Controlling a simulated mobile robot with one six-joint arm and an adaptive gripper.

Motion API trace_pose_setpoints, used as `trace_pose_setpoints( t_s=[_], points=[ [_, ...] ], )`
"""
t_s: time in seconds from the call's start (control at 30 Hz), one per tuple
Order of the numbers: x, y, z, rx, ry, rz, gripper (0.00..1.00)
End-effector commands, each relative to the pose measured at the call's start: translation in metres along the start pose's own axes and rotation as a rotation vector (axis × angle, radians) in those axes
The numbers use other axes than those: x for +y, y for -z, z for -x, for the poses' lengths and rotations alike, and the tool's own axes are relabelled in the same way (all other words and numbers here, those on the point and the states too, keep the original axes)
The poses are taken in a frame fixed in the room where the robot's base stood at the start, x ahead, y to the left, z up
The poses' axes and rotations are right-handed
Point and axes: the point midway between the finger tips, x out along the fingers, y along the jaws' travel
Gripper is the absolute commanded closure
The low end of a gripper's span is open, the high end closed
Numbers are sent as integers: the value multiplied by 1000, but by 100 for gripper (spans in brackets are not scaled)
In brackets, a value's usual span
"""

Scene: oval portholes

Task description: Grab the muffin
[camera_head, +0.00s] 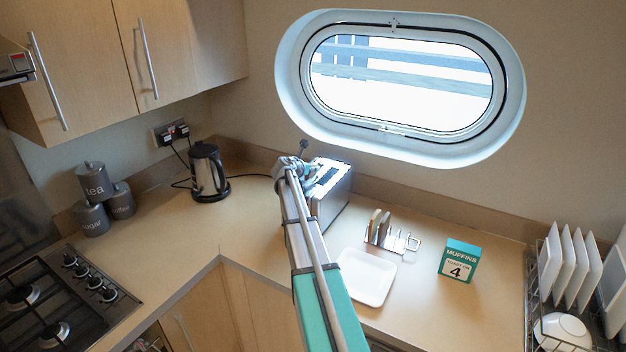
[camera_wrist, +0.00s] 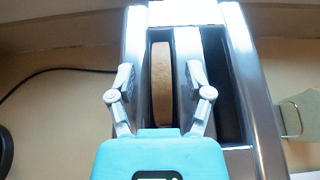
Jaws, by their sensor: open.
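A muffin (camera_wrist: 161,88), seen edge-on as a light brown strip, stands in the left slot of the silver toaster in the wrist view. My gripper (camera_wrist: 162,76) is open over the toaster, with one finger on each side of that slot in the picture. I cannot tell how far above the muffin the fingers are. In the head view my gripper (camera_head: 303,160) is at the toaster (camera_head: 333,200), and my arm hides part of it. The muffin cannot be made out there. A teal and white box marked MUFFINS (camera_head: 459,261) stands on the counter to the right.
A toast rack (camera_head: 400,241) holding slices and a white square plate (camera_head: 362,278) are right of my arm. A kettle (camera_head: 208,172) stands left of the toaster, its cord running behind. Canisters (camera_head: 95,183), a hob (camera_head: 66,300) and a dish rack (camera_head: 542,290) are farther out.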

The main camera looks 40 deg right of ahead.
Motion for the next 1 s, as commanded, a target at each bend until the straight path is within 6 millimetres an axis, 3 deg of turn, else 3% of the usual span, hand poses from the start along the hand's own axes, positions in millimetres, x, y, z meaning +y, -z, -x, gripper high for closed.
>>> trace_pose_setpoints(
  t_s=[0.2,0.77,0.83,1.0],
  points=[
    [1,1,-19,-1,-1,1,34],
    [1,0,-19,0,-1,1,34],
    [1,0,-19,0,-1,1,42],
    [1,0,-19,0,-2,1,73]
  ],
)
